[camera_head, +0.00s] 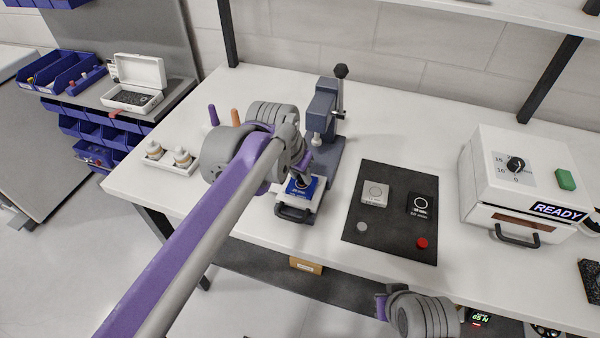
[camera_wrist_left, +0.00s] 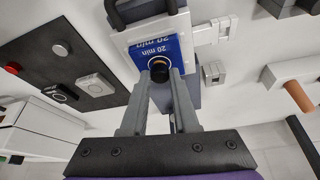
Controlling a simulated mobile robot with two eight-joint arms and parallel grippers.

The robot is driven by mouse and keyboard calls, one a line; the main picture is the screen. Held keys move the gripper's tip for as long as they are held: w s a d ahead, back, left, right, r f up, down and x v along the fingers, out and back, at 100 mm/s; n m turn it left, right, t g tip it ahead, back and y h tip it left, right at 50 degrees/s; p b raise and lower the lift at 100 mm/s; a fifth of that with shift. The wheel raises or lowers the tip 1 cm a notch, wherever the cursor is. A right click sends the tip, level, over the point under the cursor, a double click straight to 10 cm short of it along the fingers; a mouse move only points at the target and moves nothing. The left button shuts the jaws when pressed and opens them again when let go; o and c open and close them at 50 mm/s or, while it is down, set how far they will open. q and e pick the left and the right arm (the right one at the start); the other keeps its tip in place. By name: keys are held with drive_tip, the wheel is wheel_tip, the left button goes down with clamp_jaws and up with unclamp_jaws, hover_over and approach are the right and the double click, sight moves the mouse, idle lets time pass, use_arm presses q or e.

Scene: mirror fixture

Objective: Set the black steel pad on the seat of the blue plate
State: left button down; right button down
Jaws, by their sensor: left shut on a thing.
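The blue plate (camera_head: 297,189), marked "20 min", lies on a white block with a black handle in front of the press. It also shows in the left wrist view (camera_wrist_left: 149,47). The piece is over the near part of the blue plate. I cannot tell whether it touches. In the head view my left gripper (camera_head: 303,180) is largely hidden by its arm. My right wrist shows at the bottom edge; its fingers are not clear.
A black mat (camera_head: 392,170) holds a silver plate (camera_head: 375,193), a black plate (camera_head: 422,204), a grey pad (camera_head: 362,227) and a red pad (camera_head: 422,243). The dark press (camera_head: 322,105) stands behind the blue plate. A white oven-like box (camera_head: 515,190) reads "READY" at right.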

use_arm(q)
drive_tip(key=shift+f, duration=0.4)
idle(0.4)
drive_tip(key=c, duration=0.6)
unclamp_jaws()
drive_tip(key=shift+r, duration=0.1)
drive_tip(key=v, duration=1)
drive_tip(key=shift+s+r+p, duration=0.2)
drive_tip(key=shift+r+p, duration=0.05)
drive_tip(key=shift+p, duration=0.15)
drive_tip(key=shift+s, duration=0.1)
